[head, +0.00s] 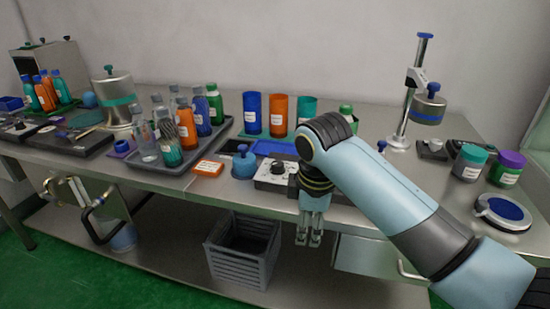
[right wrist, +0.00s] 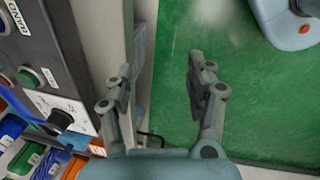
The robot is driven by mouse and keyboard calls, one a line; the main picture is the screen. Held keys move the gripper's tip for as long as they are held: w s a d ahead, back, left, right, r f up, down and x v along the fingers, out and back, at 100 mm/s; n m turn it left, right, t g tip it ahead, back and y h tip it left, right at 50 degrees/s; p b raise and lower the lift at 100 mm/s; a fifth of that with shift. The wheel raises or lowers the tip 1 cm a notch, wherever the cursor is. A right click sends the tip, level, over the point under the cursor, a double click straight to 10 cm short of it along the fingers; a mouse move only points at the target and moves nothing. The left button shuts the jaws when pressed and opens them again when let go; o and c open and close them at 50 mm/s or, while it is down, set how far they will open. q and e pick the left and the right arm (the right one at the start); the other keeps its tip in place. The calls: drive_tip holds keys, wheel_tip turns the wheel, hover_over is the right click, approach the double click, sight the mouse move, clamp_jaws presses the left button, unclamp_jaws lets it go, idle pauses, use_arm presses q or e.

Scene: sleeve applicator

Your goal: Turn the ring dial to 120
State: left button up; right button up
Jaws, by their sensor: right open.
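A dark control box with a white scale plate stands near the front edge of the bench. Its black knob (head: 278,168), which looks like the ring dial, points up from the plate. In the right wrist view the knob (right wrist: 60,119) is at the left on its white plate, beside the gripper. I cannot read its setting. My right gripper (head: 309,239) hangs just right of the box and lower, in front of the bench edge. Its fingers (right wrist: 156,75) are open and empty, apart from the dial. My left gripper is not in view.
An orange labelled block (head: 208,168) and a blue-knobbed piece (head: 244,162) stand left of the box. A tray (head: 180,160) of bottles is farther left. A grey crate (head: 243,248) sits on the lower shelf. Green floor (right wrist: 240,90) lies below the gripper.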

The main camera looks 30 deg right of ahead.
sight(278, 163)
drive_tip(key=w+d+r+n, duration=0.1)
drive_tip(key=w+r, duration=0.1)
drive_tip(key=w, duration=0.1)
drive_tip(key=w+r+n, duration=0.2)
drive_tip(key=w, duration=0.2)
drive_tip(key=w+d+r+n, duration=0.1)
drive_tip(key=w+r+n, duration=0.1)
drive_tip(key=w, duration=0.1)
drive_tip(key=shift+w+d+g, duration=0.3)
drive_tip(key=shift+w+g, duration=0.05)
drive_tip(key=shift+g, duration=0.05)
drive_tip(key=w+d+r+n+g+y, duration=0.1)
drive_tip(key=w+d+r+n, duration=0.1)
drive_tip(key=w+r+n, duration=0.45)
drive_tip(key=shift+m, duration=0.85)
drive_tip(key=f, duration=0.6)
drive_tip(key=f+b, duration=0.1)
drive_tip(key=f, duration=0.2)
drive_tip(key=shift+w+f, duration=0.1)
drive_tip(key=shift+w, duration=0.15)
clamp_jaws()
